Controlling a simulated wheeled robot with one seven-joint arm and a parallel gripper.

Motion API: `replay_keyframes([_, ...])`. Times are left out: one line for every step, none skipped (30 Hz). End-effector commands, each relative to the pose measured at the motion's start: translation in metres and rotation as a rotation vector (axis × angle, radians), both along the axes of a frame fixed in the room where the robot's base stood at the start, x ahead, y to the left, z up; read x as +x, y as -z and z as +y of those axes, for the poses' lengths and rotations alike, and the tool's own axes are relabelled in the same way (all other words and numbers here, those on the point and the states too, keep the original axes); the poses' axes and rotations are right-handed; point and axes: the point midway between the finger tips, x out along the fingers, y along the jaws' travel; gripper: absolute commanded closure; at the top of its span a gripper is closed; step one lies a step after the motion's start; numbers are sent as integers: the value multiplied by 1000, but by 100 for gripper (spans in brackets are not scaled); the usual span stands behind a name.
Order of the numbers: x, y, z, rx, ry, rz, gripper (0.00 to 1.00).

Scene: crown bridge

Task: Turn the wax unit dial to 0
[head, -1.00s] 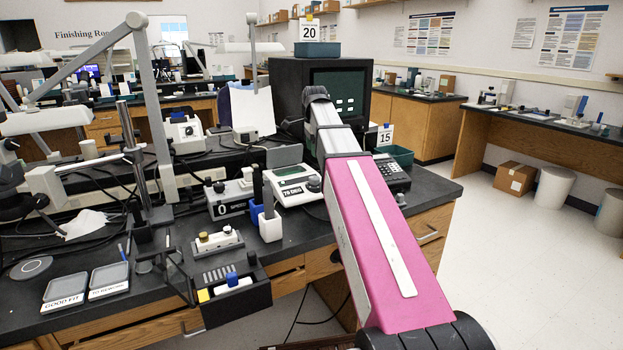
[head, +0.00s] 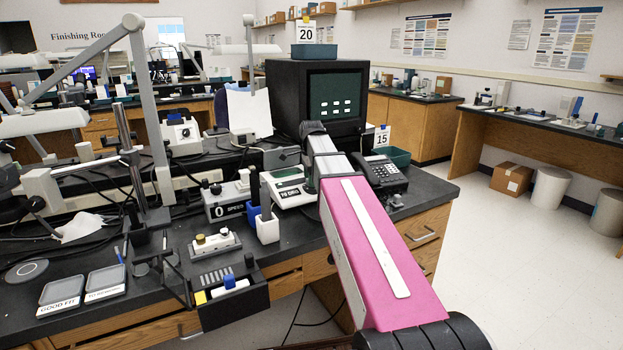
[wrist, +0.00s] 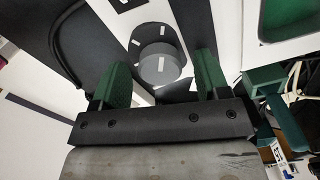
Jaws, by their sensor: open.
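A blue-and-white holder (head: 267,228) and a grey box marked "0" (head: 227,203) stand left of the unit. A black telephone (head: 383,176) is to its right, and a dark monitor (head: 318,105) behind. The wrist view shows a green screen (wrist: 292,18) at upper right.

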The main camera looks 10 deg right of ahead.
Motion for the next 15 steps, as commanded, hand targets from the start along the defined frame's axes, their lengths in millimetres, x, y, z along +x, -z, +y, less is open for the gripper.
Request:
replay_keyframes([0, 0, 0, 0, 0, 0, 31])
replay_keyframes([0, 1, 0, 0, 0, 0, 31])
replay_keyframes([0, 0, 0, 0, 0, 0, 31])
replay_keyframes([0, 0, 0, 0, 0, 0, 31])
replay_keyframes([0, 0, 0, 0, 0, 0, 31])
replay_keyframes([0, 0, 0, 0, 0, 0, 31])
replay_keyframes([0, 0, 0, 0, 0, 0, 31])
replay_keyframes([0, 0, 0, 0, 0, 0, 41])
replay_keyframes([0, 0, 0, 0, 0, 0, 54])
replay_keyframes([0, 0, 0, 0, 0, 0, 64])
replay_keyframes([0, 0, 0, 0, 0, 0, 74])
replay_keyframes([0, 0, 0, 0, 0, 0, 81])
replay_keyframes([0, 0, 0, 0, 0, 0, 81])
replay_keyframes([0, 0, 0, 0, 0, 0, 81])
replay_keyframes([0, 0, 0, 0, 0, 0, 81])
